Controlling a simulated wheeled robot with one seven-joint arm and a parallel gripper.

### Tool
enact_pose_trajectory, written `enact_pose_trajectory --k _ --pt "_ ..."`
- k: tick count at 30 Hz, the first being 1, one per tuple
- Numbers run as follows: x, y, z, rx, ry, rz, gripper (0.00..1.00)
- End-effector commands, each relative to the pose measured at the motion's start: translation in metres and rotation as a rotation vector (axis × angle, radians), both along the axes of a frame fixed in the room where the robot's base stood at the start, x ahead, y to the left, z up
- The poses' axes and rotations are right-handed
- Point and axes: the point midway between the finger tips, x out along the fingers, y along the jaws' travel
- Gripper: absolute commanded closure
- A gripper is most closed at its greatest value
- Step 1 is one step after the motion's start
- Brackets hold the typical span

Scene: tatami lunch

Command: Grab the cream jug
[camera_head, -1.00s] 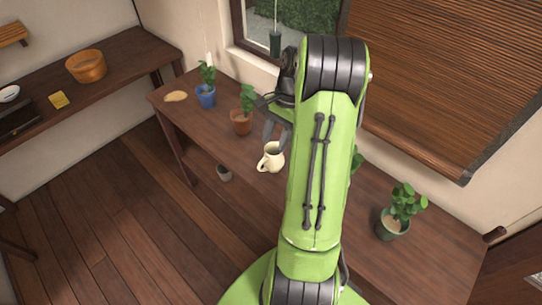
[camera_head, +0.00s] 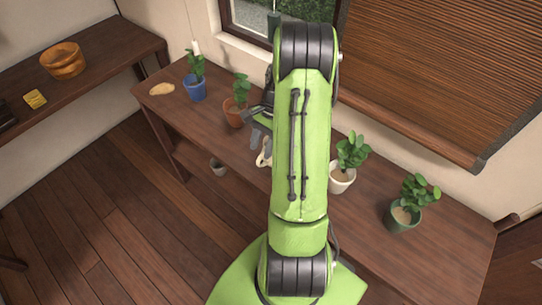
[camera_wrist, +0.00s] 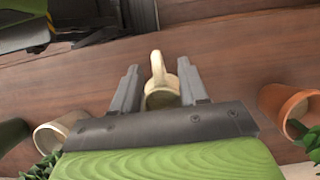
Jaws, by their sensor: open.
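The cream jug (camera_wrist: 162,88) stands on the wooden table, between the two fingers of my gripper (camera_wrist: 160,84) in the wrist view. Its handle points up in that picture, away from my palm. The fingers are open, with a gap on each side of the jug, and I cannot tell that either touches it. In the head view my green arm hides most of the jug; only its handle side (camera_head: 264,152) shows. My gripper (camera_head: 258,135) is partly hidden there too, at the left of the arm.
On the table (camera_head: 170,105), a terracotta pot plant (camera_head: 235,110) and a blue pot plant (camera_head: 195,88) stand left of my arm. A white pot plant (camera_head: 342,178) and a dark green pot plant (camera_head: 402,215) stand right. A small pot (camera_head: 217,167) sits below the table.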

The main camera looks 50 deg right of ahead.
Motion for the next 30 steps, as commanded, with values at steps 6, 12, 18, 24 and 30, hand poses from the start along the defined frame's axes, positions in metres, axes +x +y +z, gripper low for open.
enact_pose_trajectory --k 6,12,18,24,30 --pt "-0.003 0.011 -0.029 0.001 0.004 -0.001 0.57" --pt "-0.004 0.023 -0.058 0.0 0.003 -0.001 0.57" --pt "-0.004 0.024 -0.058 -0.002 0.001 -0.002 0.57" --pt "-0.004 0.024 -0.058 -0.002 0.0 -0.001 0.83" --pt "-0.004 0.024 -0.058 -0.001 0.0 -0.001 1.0"
